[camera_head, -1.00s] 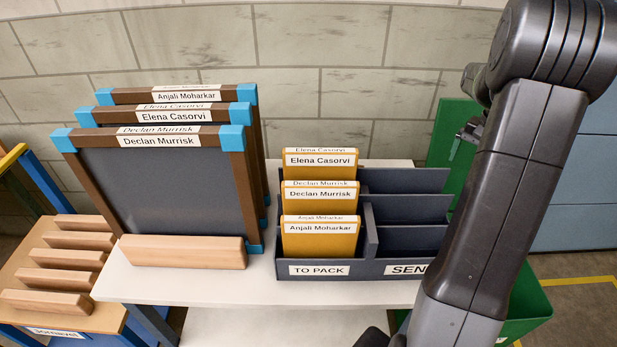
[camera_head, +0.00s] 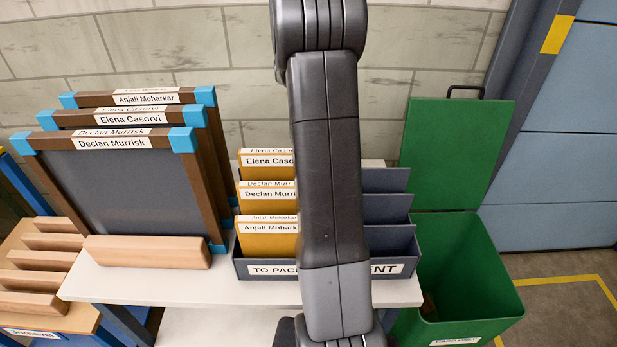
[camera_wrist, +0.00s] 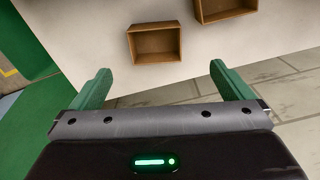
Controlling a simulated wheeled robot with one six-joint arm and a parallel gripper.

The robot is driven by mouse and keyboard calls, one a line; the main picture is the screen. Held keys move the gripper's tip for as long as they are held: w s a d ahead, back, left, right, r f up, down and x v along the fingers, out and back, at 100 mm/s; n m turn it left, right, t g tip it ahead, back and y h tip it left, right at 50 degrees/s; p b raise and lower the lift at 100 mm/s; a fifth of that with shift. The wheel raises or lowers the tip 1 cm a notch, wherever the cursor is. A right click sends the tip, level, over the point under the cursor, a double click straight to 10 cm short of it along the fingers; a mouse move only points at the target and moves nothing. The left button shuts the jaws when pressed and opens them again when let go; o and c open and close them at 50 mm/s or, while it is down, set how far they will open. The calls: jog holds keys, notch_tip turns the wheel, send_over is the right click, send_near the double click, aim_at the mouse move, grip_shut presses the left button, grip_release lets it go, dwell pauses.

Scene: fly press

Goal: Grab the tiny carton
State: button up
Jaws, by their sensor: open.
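Two open brown cartons show in the wrist view on a pale surface. One carton (camera_wrist: 155,44) lies ahead of my gripper (camera_wrist: 160,72), roughly between the lines of its fingers. The other carton (camera_wrist: 223,9) is farther up and right, cut off by the top edge. I cannot tell their true sizes. My gripper's green fingers are spread wide with nothing between them, apart from both cartons. In the head view my arm crosses the middle and my gripper is out of sight; neither carton shows there.
A dark sorter (camera_head: 390,240) with yellow folders (camera_head: 267,240) stands on a white table (camera_head: 150,283), partly behind my arm. Name-labelled boards (camera_head: 120,190) stand left of it. An open green bin (camera_head: 465,270) with raised lid (camera_head: 455,150) stands at right.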

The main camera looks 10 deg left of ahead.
notch_tip(320, 180, down, 6)
jog(key=shift+d+f+p, duration=0.1)
jog(key=shift+f+p, duration=0.15)
jog(key=shift+p, duration=0.05)
jog(key=shift+w+d+f+p, duration=0.15)
jog(key=shift+f+p, duration=0.25)
jog(key=shift+f, duration=0.95)
jog(key=shift+w+d+f+p, duration=0.15)
jog(key=shift+f+p, duration=0.25)
jog(key=shift+f, duration=0.9)
jog(key=shift+s, duration=0.1)
jog(key=c, duration=1)
